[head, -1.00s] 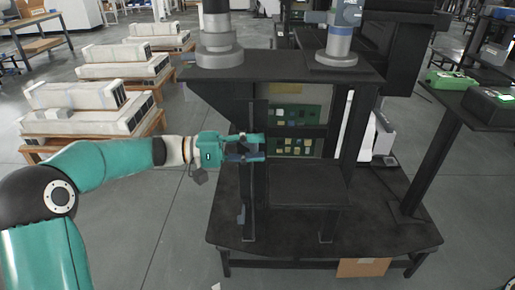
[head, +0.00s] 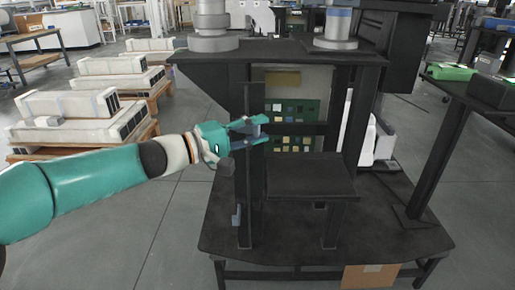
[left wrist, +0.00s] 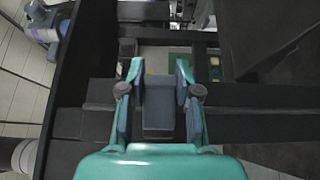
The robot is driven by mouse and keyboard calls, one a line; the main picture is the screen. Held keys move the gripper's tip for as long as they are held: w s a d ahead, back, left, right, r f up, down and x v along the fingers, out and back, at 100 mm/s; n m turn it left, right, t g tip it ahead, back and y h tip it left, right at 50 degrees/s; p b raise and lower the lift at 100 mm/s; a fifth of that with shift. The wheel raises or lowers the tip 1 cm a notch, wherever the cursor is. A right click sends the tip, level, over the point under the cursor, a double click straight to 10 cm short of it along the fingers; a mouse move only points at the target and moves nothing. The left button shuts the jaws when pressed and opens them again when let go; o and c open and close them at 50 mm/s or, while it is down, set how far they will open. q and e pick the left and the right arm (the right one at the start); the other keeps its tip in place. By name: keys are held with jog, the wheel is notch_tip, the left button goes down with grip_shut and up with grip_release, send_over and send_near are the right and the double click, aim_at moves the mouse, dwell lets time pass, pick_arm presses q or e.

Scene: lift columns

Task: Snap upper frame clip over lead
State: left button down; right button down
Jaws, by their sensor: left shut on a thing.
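My left gripper (head: 265,131) is at the dark upright post (head: 246,185) on the left of the black frame. Its fingers are closed on a small blue-grey block (head: 252,131), which looks like the upper frame clip. In the left wrist view the grey block (left wrist: 158,106) sits between the two fingers (left wrist: 158,72), against the dark frame. A similar blue-grey clip (head: 236,216) is lower on the post. I cannot make out the lead, nor whether the held clip is around it. My right gripper is not in view.
A green circuit board (head: 292,112) stands behind the frame's crossbar. A black shelf (head: 310,178) juts out right of the post. The black top plate (head: 290,52) overhangs the gripper. Stacked pale units (head: 70,105) stand on pallets at left.

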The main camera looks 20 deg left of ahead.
pick_arm(q)
jog(key=shift+d+f, duration=0.15)
jog(key=shift+f, duration=0.05)
jog(key=c, duration=0.9)
grip_release()
jog(key=shift+o, duration=0.5)
jog(key=shift+r, duration=0.1)
jog(key=v, duration=1.2)
